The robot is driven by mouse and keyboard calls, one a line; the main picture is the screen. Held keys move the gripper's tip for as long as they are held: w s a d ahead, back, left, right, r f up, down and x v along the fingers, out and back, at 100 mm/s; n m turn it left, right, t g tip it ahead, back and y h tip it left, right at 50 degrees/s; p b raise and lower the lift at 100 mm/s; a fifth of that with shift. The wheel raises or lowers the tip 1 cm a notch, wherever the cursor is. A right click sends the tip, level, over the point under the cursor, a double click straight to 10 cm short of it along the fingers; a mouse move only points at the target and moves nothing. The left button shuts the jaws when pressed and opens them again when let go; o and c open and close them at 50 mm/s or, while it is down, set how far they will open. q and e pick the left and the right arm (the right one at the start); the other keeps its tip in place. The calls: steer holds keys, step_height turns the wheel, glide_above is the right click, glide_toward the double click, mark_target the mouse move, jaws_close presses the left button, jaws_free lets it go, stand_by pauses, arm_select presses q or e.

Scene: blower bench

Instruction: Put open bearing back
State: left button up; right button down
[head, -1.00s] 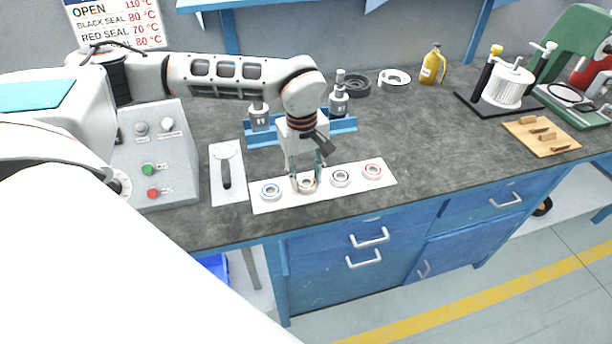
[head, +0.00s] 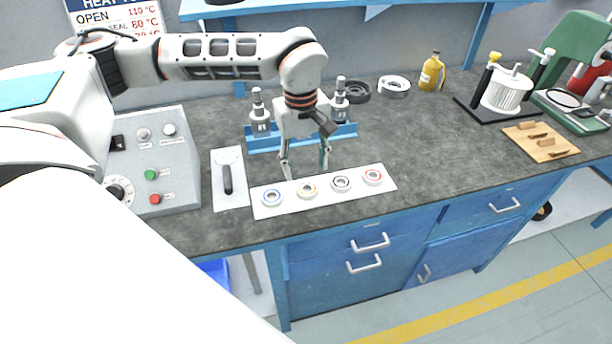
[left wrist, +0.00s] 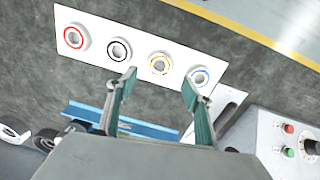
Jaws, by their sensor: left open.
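A white strip (head: 325,190) on the bench bears a row of ring bearings: blue-ringed (head: 271,197), yellow-brown-ringed (head: 307,190), black-ringed (head: 341,183) and red-ringed (head: 373,176). The yellow-brown one, which looks like the open bearing, lies flat on the strip; it also shows in the left wrist view (left wrist: 159,64). My left gripper (head: 306,169) is open and empty, above and just behind that bearing. In the left wrist view its fingertips (left wrist: 158,79) are apart, with nothing between them. My right gripper is not in view.
A grey control box (head: 160,165) and a white plate with a dark handle (head: 228,180) are on the left. A blue rack (head: 345,131) with metal posts stands behind my gripper. A yellow bottle (head: 432,72) stands at the back. The bench's middle right is clear.

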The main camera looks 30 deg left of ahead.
arm_select(q)
step_height(320, 180, up, 6)
steer(key=shift+s+f, duration=0.15)
steer(key=shift+f, duration=0.05)
stand_by(0.6)
